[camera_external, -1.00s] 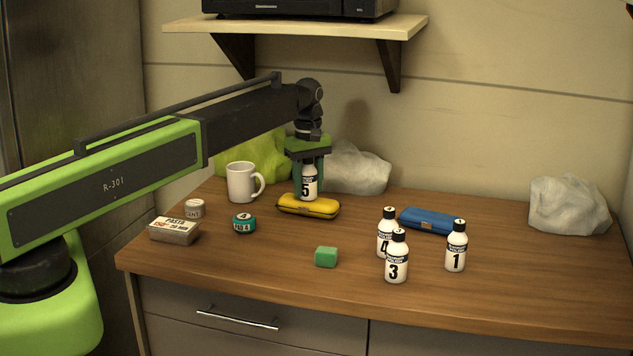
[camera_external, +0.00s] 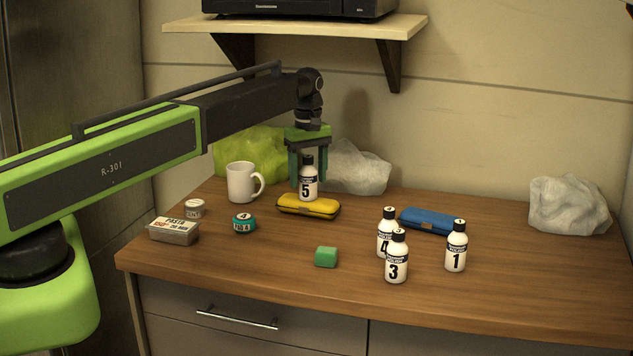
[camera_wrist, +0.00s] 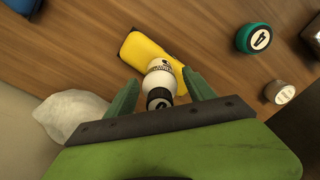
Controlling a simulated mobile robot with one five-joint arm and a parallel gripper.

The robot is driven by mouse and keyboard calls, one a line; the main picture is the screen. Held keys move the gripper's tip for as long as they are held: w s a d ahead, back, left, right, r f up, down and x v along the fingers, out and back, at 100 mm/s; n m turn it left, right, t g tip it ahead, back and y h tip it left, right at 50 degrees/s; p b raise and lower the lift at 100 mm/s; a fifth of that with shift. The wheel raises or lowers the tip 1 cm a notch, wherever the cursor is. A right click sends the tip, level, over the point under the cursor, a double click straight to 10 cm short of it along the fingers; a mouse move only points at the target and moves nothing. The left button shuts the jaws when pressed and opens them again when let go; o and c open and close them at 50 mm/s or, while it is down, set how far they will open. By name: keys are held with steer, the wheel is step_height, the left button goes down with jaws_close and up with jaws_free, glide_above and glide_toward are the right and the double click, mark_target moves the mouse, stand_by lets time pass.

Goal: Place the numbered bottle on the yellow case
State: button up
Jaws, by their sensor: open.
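The white bottle numbered 5 (camera_external: 308,183) with a black cap stands upright on the yellow case (camera_external: 293,209) in the external view. My gripper (camera_external: 307,176) is open, with its green fingers around and slightly above the bottle's upper part. In the wrist view the bottle (camera_wrist: 162,82) lies between the two spread fingers (camera_wrist: 160,92), apart from them, with the yellow case (camera_wrist: 143,50) under it. Other numbered bottles stand on the counter: 4 (camera_external: 385,236), 3 (camera_external: 396,264) and 1 (camera_external: 456,250).
A white mug (camera_external: 240,183) stands left of the case. A blue case (camera_external: 430,221) lies behind the bottles. A green block (camera_external: 326,257), teal jar (camera_external: 244,223), small tin (camera_external: 194,209) and paste box (camera_external: 173,231) are in front. Crumpled cloths (camera_external: 355,168) lie behind. The counter's right front is clear.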

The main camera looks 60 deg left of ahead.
mark_target(308, 156)
step_height(308, 156, up, 5)
steer(key=p, duration=0.3)
steer(key=shift+r+p, duration=0.15)
steer(key=shift+p, duration=0.25)
steer(key=s+d+m, duration=0.6)
steer(key=d, duration=0.8)
steer(key=s+d+m, duration=0.6)
steer(key=d, duration=0.8)
steer(key=s+d+m, duration=0.6)
steer(key=d, duration=0.8)
steer(key=shift+f, duration=0.25)
